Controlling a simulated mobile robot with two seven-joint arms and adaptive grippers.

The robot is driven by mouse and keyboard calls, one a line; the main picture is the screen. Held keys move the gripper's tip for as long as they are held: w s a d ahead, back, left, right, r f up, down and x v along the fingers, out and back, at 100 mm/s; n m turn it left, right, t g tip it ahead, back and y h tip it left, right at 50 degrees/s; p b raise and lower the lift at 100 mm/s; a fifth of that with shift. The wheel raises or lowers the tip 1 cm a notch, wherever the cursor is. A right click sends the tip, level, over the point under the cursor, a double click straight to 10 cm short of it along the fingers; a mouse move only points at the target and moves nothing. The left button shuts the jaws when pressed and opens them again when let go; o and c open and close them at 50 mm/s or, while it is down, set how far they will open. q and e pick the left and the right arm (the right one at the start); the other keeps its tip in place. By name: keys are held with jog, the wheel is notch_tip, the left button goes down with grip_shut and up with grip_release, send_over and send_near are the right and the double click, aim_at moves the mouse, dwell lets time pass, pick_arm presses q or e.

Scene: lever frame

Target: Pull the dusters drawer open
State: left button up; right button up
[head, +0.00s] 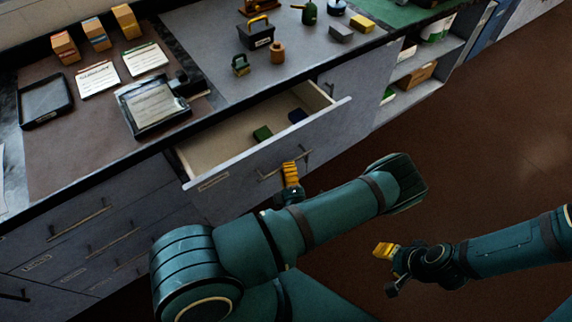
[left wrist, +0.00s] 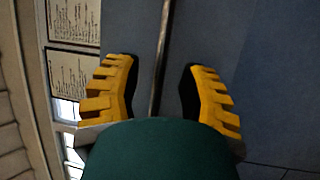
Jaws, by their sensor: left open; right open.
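A drawer (head: 240,167) stands pulled out of the counter, with a green block-like item (head: 262,133) and a dark blue one (head: 297,115) inside. Its front label (head: 213,182) is too small to read, so I cannot tell if it is the dusters drawer. A thin bar handle (head: 270,175) crosses its front. My left gripper (head: 290,170) is at the handle. In the left wrist view its yellow fingers (left wrist: 162,92) are apart, with the thin handle bar (left wrist: 162,45) between them, touching neither. My right gripper (head: 382,250) is open and empty, away from the counter.
Closed drawers with bar handles (head: 80,222) lie to the left. Open shelves (head: 415,65) stand at right. The brown floor (head: 480,150) is clear at right.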

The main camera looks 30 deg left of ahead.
pick_arm(q)
jog(key=shift+x, duration=0.85)
jog(key=shift+o, duration=0.2)
grip_shut()
